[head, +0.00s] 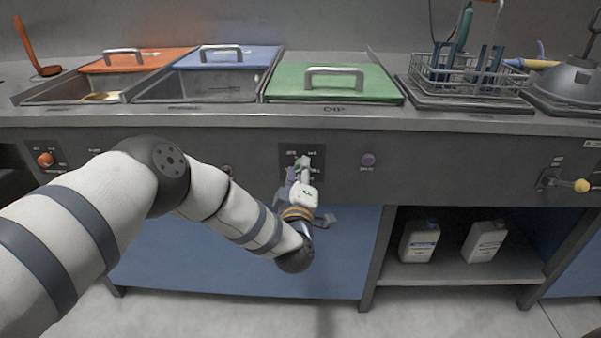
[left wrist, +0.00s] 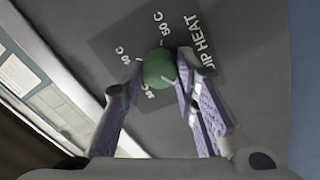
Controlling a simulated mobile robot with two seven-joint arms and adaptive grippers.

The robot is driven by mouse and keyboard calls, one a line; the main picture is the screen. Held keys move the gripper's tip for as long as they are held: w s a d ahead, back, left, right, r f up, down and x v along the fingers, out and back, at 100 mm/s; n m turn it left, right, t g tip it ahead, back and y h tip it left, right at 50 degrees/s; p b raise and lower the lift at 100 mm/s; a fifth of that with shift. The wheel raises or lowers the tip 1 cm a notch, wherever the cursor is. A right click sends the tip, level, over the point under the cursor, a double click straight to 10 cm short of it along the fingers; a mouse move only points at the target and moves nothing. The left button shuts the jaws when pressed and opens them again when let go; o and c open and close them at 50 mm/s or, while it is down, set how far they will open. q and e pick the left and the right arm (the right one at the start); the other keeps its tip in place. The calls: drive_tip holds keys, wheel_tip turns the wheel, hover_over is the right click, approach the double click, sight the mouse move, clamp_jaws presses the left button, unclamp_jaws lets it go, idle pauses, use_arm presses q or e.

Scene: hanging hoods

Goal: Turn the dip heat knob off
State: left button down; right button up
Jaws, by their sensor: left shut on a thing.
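The dip heat knob (left wrist: 158,68) is green and round, on a dark panel lettered "DIP HEAT" in the left wrist view. 50 C, 40 C and a lower, partly hidden marking show around it. A white line on the knob points toward the lower right of that view. My left gripper (left wrist: 160,76), with purple finger pads, is shut on the knob, one finger on each side. In the head view my left gripper (head: 298,172) is at the front panel below the green DIP lid (head: 332,83) and hides most of the knob. My right gripper is not in view.
An orange knob (head: 45,159) is far left, and a yellow-tipped lever (head: 581,186) far right. White containers (head: 419,242) stand on the lower shelf. A wire basket (head: 468,75) is on the counter.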

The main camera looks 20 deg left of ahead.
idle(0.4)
use_arm(q)
drive_tip(key=c, duration=1.3)
unclamp_jaws()
drive_tip(key=v, duration=1.2)
drive_tip(key=shift+d, duration=0.1)
